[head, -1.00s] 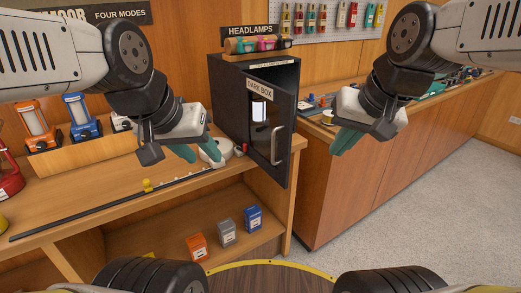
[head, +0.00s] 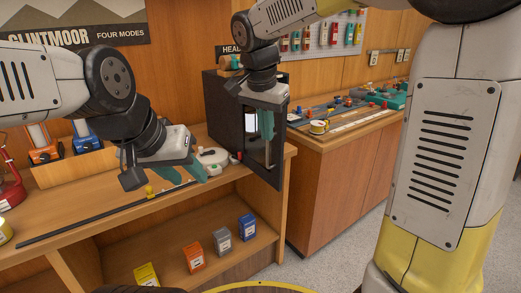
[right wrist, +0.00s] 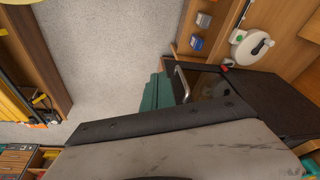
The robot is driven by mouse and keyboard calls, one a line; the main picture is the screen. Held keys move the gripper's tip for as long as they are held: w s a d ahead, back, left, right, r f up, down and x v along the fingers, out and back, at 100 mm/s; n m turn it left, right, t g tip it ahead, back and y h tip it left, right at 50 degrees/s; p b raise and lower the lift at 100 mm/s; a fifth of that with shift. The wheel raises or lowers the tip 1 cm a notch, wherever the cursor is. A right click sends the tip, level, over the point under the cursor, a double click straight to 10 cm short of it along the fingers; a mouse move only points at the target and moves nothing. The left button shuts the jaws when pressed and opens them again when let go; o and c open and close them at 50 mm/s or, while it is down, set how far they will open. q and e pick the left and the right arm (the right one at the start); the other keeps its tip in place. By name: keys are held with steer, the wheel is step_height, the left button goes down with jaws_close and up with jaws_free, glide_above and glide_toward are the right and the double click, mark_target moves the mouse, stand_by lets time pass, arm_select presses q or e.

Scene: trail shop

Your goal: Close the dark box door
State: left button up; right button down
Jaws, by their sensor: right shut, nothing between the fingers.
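The dark box (head: 222,112) stands at the right end of the wooden counter. Its dark door (head: 259,177) juts out past the counter's front edge and looks ajar; my right gripper hides much of it, so the gap cannot be judged. The metal handle (head: 268,150) is near the door's free edge and also shows in the right wrist view (right wrist: 182,84). My right gripper (head: 267,130), with teal fingers, is shut and empty in front of the door, beside the handle; contact cannot be told. My left gripper (head: 209,175) is open and empty over the counter, left of the box.
A round white device (head: 212,158) sits between my left gripper and the box. Lanterns (head: 84,135) stand at the back left. Small boxes (head: 222,241) sit on the lower shelf. A second counter (head: 345,128) with goods is at the right. Open floor lies before it.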

steer(key=w+a+f+m+h, duration=0.1)
steer(key=w+a+m+h, duration=0.15)
steer(key=a, duration=0.35)
steer(key=w+d+f, duration=0.4)
steer(key=w+f, duration=0.2)
steer(key=f, duration=0.3)
steer(key=shift+w+d+f+y, duration=0.25)
steer(key=shift+d+f+y, duration=0.05)
steer(key=shift+d+y, duration=0.05)
